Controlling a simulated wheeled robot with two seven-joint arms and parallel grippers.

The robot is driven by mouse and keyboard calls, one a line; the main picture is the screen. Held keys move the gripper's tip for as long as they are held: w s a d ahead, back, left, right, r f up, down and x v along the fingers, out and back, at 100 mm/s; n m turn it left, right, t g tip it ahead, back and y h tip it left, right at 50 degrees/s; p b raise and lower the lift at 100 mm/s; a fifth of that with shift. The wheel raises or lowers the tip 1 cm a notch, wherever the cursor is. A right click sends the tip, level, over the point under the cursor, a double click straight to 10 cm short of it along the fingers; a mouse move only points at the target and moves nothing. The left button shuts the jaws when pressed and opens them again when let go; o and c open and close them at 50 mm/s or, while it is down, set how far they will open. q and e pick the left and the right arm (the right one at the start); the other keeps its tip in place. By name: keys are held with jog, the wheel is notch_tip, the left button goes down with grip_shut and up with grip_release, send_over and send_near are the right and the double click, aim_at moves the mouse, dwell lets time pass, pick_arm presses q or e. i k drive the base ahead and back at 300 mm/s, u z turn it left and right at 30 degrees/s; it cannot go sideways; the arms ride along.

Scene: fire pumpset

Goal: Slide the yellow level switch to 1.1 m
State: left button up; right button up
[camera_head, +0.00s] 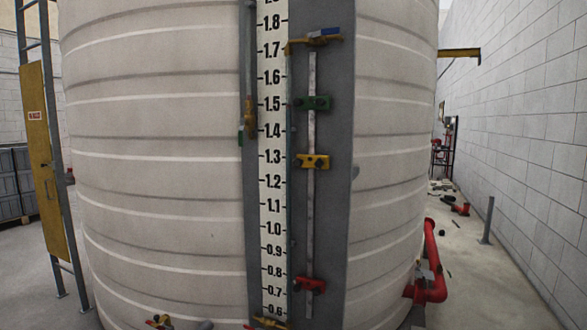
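The yellow level switch (312,162) sits on a vertical rail (311,215) on the tank's grey panel. It is level with a point just below the 1.3 mark of the white scale (272,180). The 1.1 mark (273,207) is lower on the scale, and the rail beside it is bare. A green switch (312,103) is on the same rail near 1.5. A red switch (310,285) is on it near 0.7. Neither of my grippers shows in the head view.
The large pale tank (160,150) fills the middle. A valve with a blue handle (318,37) is above the rail. A ladder with a yellow panel (43,150) stands left.

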aim_at(302, 160)
jog(key=z, duration=1)
jog(key=i, duration=0.8)
jog(key=z, duration=0.1)
